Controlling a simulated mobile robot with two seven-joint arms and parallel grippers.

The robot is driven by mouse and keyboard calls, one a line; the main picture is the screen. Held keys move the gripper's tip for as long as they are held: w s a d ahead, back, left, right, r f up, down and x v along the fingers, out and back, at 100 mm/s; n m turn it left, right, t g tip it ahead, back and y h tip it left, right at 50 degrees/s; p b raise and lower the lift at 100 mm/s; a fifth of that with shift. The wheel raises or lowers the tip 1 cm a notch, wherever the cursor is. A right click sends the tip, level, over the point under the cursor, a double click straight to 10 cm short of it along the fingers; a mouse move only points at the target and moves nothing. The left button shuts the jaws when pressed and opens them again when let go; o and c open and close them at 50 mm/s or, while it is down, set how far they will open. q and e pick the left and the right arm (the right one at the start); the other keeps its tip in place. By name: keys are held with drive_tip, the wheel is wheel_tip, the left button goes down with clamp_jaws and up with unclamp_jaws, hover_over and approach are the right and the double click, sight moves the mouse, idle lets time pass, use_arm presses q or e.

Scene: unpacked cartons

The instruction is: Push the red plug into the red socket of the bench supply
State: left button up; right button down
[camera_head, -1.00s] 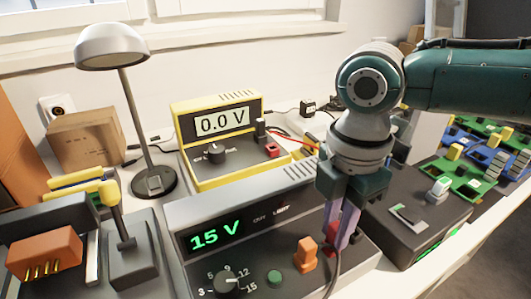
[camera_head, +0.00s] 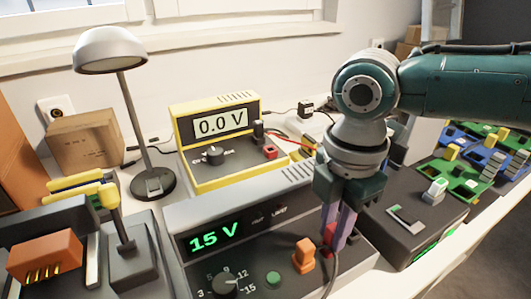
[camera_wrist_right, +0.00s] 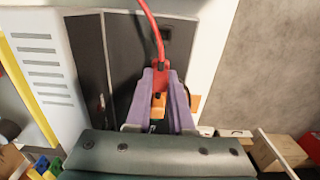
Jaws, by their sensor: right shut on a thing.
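The bench supply (camera_head: 187,211) is a grey box with a green "15 V" display, standing in the middle front. My right gripper (camera_head: 335,240) is over the right part of its front panel, purple fingers pointing down. It is shut on the red plug (camera_head: 330,233), which shows between the fingers in the right wrist view (camera_wrist_right: 159,82) with its red cable (camera_wrist_right: 150,27). The red socket of the supply is not clearly seen; the fingers and plug cover that area. I cannot tell whether the plug touches the socket. My left gripper is out of view.
An orange switch (camera_head: 303,256) and a green button (camera_head: 273,278) are just left of the gripper. A yellow meter (camera_head: 183,156) reading "0.0 V" stands behind, with its own red socket (camera_head: 270,152). A dark box (camera_head: 395,238) is close on the right. A lamp (camera_head: 110,50) stands left.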

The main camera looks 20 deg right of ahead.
sight(334, 226)
drive_tip(key=shift+f, duration=0.35)
idle(0.4)
drive_tip(key=c, duration=0.7)
unclamp_jaws()
wheel_tip(334, 226, up, 9)
drive_tip(key=shift+r+p, duration=0.1)
drive_tip(key=shift+p, duration=0.85)
drive_tip(key=shift+r, duration=0.4)
